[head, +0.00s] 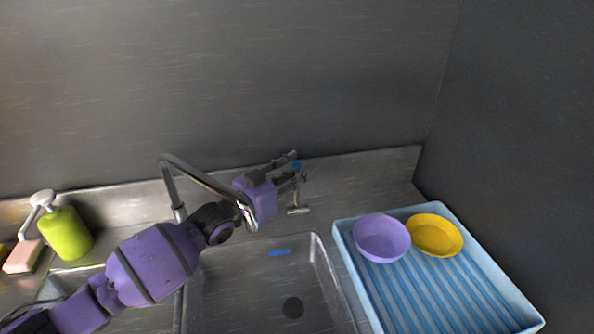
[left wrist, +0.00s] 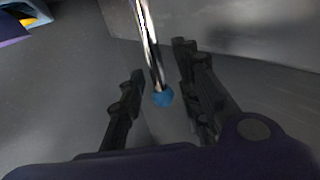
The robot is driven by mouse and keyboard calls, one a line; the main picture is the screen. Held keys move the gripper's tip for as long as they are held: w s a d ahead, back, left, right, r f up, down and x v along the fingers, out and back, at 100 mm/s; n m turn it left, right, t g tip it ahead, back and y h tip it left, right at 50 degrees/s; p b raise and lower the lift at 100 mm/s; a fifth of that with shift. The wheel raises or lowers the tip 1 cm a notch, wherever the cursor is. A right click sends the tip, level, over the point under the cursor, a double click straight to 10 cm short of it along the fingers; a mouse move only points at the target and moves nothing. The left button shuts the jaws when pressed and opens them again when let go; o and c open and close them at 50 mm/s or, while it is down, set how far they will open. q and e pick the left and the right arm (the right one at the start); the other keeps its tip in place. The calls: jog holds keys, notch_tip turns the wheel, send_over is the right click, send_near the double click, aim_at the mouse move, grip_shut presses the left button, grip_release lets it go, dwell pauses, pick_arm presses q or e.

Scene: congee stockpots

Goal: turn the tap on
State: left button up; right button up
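The tap has a curved metal spout (head: 205,180) over the sink and a metal lever stand (head: 298,208) to its right. The lever's blue tip (head: 297,165) shows at my left gripper (head: 294,168), which reaches in behind the spout. In the left wrist view the metal lever (left wrist: 150,45) with its blue ball end (left wrist: 163,96) lies between the two black fingers of my left gripper (left wrist: 158,62). The fingers stand apart, with gaps on both sides of the lever. My right gripper is not in view.
A blue ribbed tray (head: 517,300) on the right holds a purple bowl (head: 381,238) and a yellow bowl (head: 435,235). A green soap bottle (head: 68,234) and a pink block (head: 22,257) stand left. Walls close the back and right.

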pick_arm(q)
jog(key=shift+w+d, duration=0.15)
jog(key=shift+w, duration=0.05)
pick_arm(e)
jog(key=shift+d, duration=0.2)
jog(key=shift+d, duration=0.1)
pick_arm(q)
grip_shut()
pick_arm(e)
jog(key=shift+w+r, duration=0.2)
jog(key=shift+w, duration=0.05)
